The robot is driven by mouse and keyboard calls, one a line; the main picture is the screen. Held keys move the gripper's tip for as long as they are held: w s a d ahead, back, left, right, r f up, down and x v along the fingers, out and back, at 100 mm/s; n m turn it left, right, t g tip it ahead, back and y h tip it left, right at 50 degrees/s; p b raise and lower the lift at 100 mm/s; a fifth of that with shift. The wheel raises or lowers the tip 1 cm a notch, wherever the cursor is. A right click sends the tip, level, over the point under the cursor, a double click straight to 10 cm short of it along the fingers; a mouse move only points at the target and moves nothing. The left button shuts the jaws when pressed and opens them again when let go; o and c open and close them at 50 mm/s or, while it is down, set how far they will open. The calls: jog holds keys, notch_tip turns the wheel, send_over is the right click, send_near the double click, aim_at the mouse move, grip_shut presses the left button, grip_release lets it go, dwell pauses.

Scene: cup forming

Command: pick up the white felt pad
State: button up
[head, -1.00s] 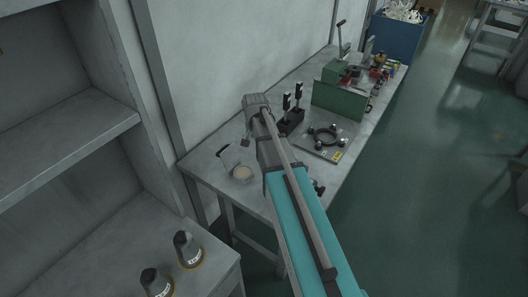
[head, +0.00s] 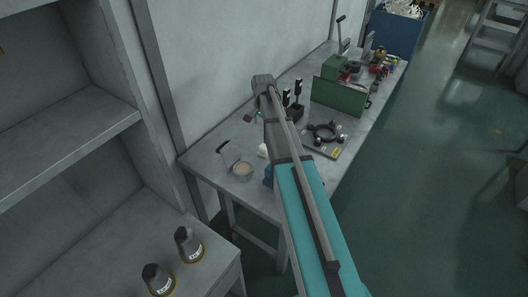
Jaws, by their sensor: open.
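A small white rounded thing (head: 262,151) sits on the bench beside my arm, partly hidden by it. It may be the white felt pad, but it is too small to tell. A shallow round dish (head: 242,170) with a pale inside and a dark handle-like piece stands to its left, near the bench's front left corner. My gripper (head: 252,117) is small and partly hidden at the far end of my arm, above the bench. It is open, with nothing visible in it, and is farther back than the white thing.
The grey bench (head: 205,160) runs along the wall. Behind my arm are black upright handles (head: 298,92), a plate with a dark ring (head: 324,134) and a green panel (head: 338,98). Two dark conical bottles (head: 188,245) stand on the near shelf unit. Some blue shows beside my arm (head: 268,177).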

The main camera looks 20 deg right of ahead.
aim_at(264, 146)
jog(key=shift+f+b, duration=3.8)
jog(key=shift+f, duration=0.25)
jog(key=shift+f, duration=0.1)
jog(key=shift+s+f+b, duration=0.15)
jog(key=shift+f+b, duration=1.1)
jog(key=shift+b, duration=0.05)
jog(key=shift+s+f+b, duration=0.1)
jog(key=shift+f+b, duration=1.15)
jog(key=shift+b, duration=0.05)
jog(key=c, duration=1.2)
jog(key=shift+o, duration=0.2)
jog(key=shift+r, duration=0.15)
notch_tip(264, 146, up, 10)
jog(key=p, duration=1)
